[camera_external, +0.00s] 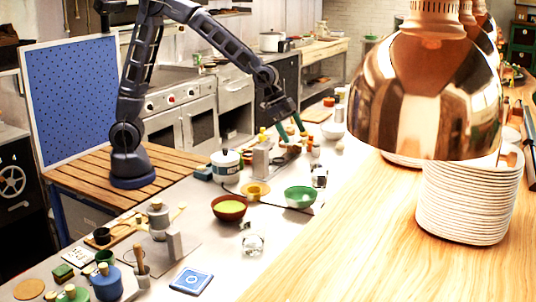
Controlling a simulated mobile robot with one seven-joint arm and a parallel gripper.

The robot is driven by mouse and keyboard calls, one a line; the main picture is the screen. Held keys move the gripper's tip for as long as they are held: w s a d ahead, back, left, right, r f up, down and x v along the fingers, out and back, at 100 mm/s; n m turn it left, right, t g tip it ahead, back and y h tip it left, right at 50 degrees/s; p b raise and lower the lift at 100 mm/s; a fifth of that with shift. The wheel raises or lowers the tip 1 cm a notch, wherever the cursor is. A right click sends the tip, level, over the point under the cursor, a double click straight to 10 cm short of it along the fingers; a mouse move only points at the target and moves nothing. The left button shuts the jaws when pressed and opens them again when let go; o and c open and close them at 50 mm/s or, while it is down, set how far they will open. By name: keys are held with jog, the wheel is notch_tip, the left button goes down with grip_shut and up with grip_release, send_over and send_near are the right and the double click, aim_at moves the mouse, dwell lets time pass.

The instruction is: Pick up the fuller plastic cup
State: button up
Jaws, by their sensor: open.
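A small clear cup (252,244) stands on the counter in front of the red-brown bowl; how much it holds is too small to tell. Another small clear container (320,177), perhaps a cup, stands farther back, right of the middle; its contents are also unclear. My gripper (293,133) is open, with two green fingers pointing down over the far part of the counter. It is above and left of the farther clear container and well beyond the nearer cup. I see nothing between the fingers.
A red-brown bowl (229,208), a green bowl (300,197) and a white pot (225,164) crowd the counter. Small bottles (315,150) stand near my gripper. A copper lamp (425,95) and stacked plates (466,205) are at right. The wooden top (350,255) in front is clear.

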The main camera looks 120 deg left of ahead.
aim_at(320, 163)
jog(key=shift+t, duration=0.3)
jog(key=w+a+f, duration=0.1)
jog(key=w+f, duration=0.2)
jog(key=f, duration=0.1)
jog(key=w+a+f, duration=0.2)
jog(key=w+f, duration=0.1)
jog(key=f, duration=0.1)
jog(key=w+a+f, duration=0.1)
jog(key=w+f, duration=0.2)
jog(key=f, duration=0.2)
jog(key=shift+w+a, duration=0.15)
jog(key=shift+a, duration=0.15)
jog(key=shift+r, duration=0.1)
jog(key=c, duration=1.1)
jog(key=shift+r, duration=0.2)
jog(key=shift+r, duration=9.75)
